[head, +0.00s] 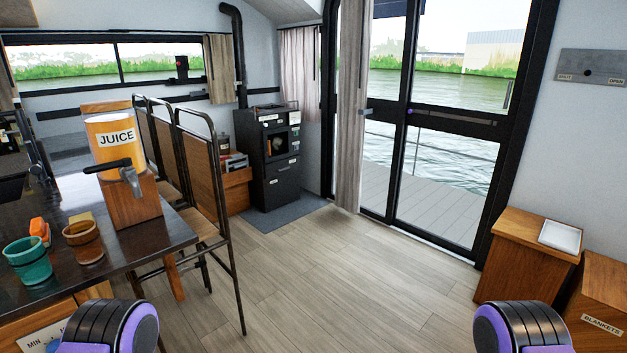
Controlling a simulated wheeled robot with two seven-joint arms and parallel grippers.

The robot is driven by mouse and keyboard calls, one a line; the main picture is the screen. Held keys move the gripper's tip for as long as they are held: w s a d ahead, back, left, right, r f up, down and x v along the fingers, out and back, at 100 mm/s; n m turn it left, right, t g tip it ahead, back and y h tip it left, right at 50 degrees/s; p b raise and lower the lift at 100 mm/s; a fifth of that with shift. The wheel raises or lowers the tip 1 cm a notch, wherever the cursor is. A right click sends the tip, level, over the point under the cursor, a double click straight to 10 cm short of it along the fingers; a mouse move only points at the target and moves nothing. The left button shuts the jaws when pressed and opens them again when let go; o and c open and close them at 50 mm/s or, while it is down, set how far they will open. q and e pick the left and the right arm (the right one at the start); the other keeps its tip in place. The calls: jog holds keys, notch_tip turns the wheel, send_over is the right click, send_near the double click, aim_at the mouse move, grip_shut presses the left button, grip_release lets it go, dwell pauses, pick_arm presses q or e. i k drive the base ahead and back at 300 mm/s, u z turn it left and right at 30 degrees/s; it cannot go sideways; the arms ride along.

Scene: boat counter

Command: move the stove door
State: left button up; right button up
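The black stove (268,157) stands on a grey mat in the far corner, below a black flue pipe. Its front has a door with a small window (278,144) in the upper part and a labelled panel with a handle below it. The door looks closed, though at this distance I cannot be sure. My two arms show only as rounded black and purple parts at the bottom edge, one left and one right. Neither gripper is in view, and nothing of mine is near the stove.
A dark counter (150,240) at left holds a juice dispenser (112,165), a teal cup (28,262) and a brown cup (83,242). Tall chairs (205,180) stand between counter and stove. Wooden boxes (522,258) stand at right. The middle floor (330,265) is clear.

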aim_at(266, 148)
jog(key=i, duration=3.4)
jog(key=u, duration=0.8)
jog(key=i, duration=2.45)
jog(key=u, duration=0.5)
